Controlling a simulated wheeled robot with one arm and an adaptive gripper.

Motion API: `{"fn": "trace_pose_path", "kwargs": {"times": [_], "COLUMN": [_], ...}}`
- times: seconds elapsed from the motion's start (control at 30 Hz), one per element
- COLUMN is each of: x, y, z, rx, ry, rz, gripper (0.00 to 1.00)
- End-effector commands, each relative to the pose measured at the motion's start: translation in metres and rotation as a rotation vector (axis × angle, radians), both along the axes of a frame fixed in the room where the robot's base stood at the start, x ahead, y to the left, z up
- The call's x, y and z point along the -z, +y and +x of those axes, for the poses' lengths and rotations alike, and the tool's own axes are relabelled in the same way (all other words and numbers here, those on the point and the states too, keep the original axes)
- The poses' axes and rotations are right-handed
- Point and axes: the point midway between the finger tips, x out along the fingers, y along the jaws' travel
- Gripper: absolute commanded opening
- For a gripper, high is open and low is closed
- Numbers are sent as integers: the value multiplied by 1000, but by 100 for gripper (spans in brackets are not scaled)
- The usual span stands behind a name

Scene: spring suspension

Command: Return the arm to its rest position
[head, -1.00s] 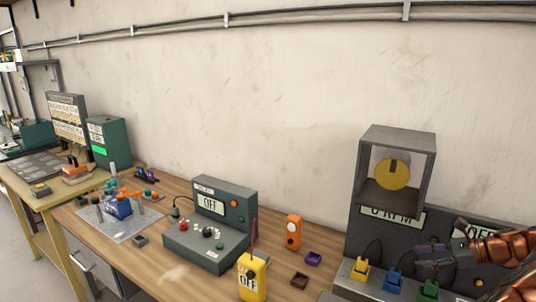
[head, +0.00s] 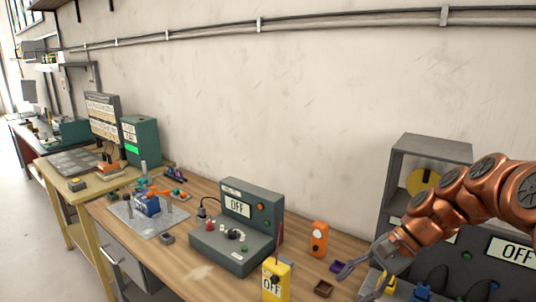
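My copper-coloured arm (head: 462,205) reaches in from the right edge and slopes down to the left. My gripper (head: 358,284) is at its lower end, over the right part of the workbench near the small dark trays. Its two dark fingers look spread apart, with nothing visible between them. The arm hides part of the grey machine (head: 455,150) with the yellow disc (head: 423,181).
A small brown tray (head: 323,289) lies near my gripper.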

Motion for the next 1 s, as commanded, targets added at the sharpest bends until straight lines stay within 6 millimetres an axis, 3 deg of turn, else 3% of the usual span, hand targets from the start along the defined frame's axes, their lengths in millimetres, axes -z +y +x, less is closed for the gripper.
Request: {"fn": "trace_pose_path", "kwargs": {"times": [0.13, 0.4, 0.8, 1.0], "x": [1, 14, 42, 55], "y": [24, 42, 26, 9], "z": [-38, -105, -199, -232], "rx": [-139, -374, -695, -810], "ry": [-46, -126, -217, -244], "rz": [-85, -239, -459, -537], "gripper": [53, 53, 53, 53]}}
